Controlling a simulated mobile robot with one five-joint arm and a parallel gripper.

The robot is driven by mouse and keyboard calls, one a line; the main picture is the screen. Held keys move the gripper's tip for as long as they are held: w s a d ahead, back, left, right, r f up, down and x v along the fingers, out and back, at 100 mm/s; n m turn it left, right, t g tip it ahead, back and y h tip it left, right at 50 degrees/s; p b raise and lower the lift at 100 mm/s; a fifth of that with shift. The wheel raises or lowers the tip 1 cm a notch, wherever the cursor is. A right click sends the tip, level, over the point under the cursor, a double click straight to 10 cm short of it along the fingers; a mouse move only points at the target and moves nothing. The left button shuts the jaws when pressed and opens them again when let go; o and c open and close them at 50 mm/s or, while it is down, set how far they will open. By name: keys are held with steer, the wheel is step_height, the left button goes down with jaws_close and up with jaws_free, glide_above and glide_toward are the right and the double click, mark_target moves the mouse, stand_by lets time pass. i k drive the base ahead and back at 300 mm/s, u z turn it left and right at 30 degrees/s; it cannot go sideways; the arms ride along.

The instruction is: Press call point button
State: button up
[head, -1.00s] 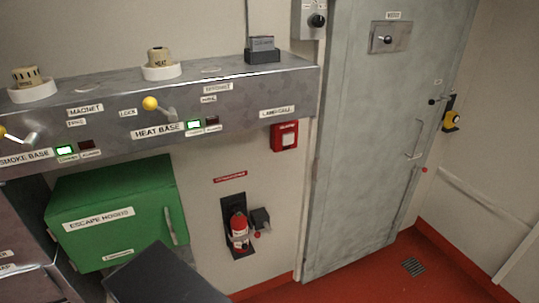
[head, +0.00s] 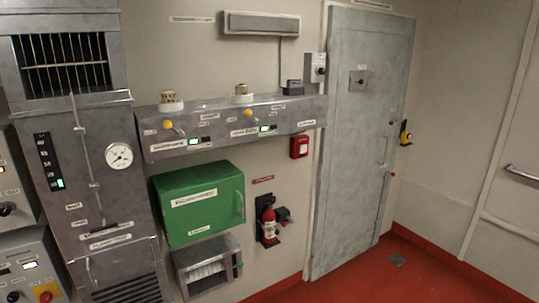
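The call point (head: 299,146) is a small red box with a pale square face. It is fixed on the wall just below the right end of the metal shelf, left of the grey door. Its face is small here, and I cannot tell whether the button is pressed in. My gripper is not in view, and nothing covers the call point.
A metal shelf (head: 290,112) with detector bases and yellow knobs juts out above a green cabinet (head: 200,203). A fire extinguisher (head: 269,225) hangs below the call point. A grey door (head: 350,175) stands to the right. The red floor (head: 360,275) before it is clear.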

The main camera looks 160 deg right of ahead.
mark_target(302, 148)
steer(key=z, duration=5.15)
steer(key=i, duration=0.1)
steer(key=u, duration=1.15)
steer(key=k, duration=0.2)
steer(key=z, duration=1.5)
steer(key=i, duration=0.95)
steer(key=z, duration=0.15)
steer(key=k, duration=0.9)
steer(key=u, duration=0.2)
steer(key=i, duration=0.9)
steer(key=z, duration=0.1)
